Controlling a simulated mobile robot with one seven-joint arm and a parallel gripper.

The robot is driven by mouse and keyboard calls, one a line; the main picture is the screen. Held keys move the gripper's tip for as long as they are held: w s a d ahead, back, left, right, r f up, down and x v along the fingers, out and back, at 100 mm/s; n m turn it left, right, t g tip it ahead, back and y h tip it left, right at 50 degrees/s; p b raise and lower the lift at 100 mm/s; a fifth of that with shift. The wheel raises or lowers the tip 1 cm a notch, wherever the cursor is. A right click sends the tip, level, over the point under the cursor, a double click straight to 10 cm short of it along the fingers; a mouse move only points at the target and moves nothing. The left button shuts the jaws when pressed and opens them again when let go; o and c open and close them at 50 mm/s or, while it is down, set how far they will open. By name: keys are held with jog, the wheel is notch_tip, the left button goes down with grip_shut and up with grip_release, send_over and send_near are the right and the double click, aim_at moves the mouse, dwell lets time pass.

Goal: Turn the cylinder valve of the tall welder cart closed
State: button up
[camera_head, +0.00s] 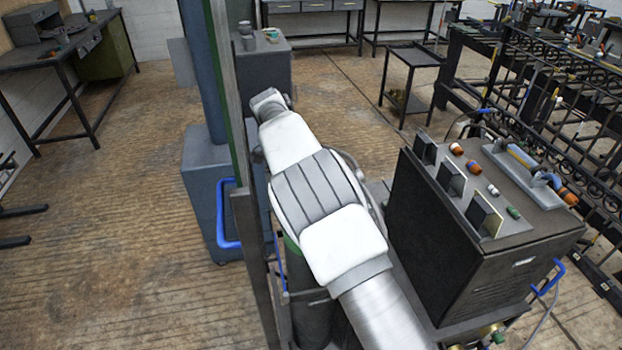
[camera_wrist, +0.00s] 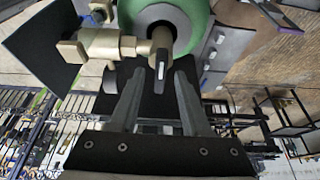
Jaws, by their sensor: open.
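In the wrist view, a brass cylinder valve (camera_wrist: 100,45) sits at the neck of a green-shouldered cylinder (camera_wrist: 198,14). A dark handle with a pale slot (camera_wrist: 160,66) sticks out from the valve toward my gripper. My gripper (camera_wrist: 158,82) is open, with one finger on either side below the handle. I cannot tell whether either finger touches it. In the head view, a dark cylinder with a green shoulder (camera_head: 292,246) shows partly behind my arm, beside a black welder (camera_head: 450,250). My arm covers the valve there, and my gripper cannot be made out.
A tall dark post (camera_head: 236,120) stands close left of my arm. A grey cart with a blue handle (camera_head: 228,215) stands behind it. Racks (camera_head: 560,110) fill the right side. A small black table (camera_head: 412,65) stands farther back. The floor at left is mostly clear.

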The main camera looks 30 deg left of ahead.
jog(key=r, duration=0.2)
jog(key=d+r+b, duration=0.1)
jog(key=r, duration=0.1)
jog(key=shift+w+r, duration=0.1)
jog(key=shift+r, duration=0.15)
jog(key=w+d+r+b, duration=0.1)
jog(key=d+r+b, duration=0.1)
jog(key=d+r, duration=0.4)
jog(key=d, duration=0.4)
jog(key=shift+w+d+r, duration=0.25)
jog(key=shift+w+d, duration=0.05)
jog(key=shift+w, duration=0.1)
jog(key=s+d+r+n+y, duration=0.1)
jog(key=s+d+r, duration=0.2)
jog(key=d, duration=0.4)
jog(key=s+d+r+n+y, duration=0.1)
jog(key=s+d+r+n, duration=0.15)
jog(key=d, duration=0.45)
jog(key=s+d+r+n+y, duration=0.15)
jog(key=d+r, duration=0.25)
jog(key=d, duration=0.4)
jog(key=s+d+f+n+t, duration=0.1)
jog(key=s+d, duration=0.4)
jog(key=s, duration=0.5)
jog(key=s+d+f+n+t, duration=0.1)
jog(key=s+d+f+n, duration=0.2)
jog(key=s, duration=0.8)
jog(key=shift+d+f+n+t, duration=0.4)
jog(key=shift+d+n, duration=0.2)
jog(key=shift+d, duration=0.5)
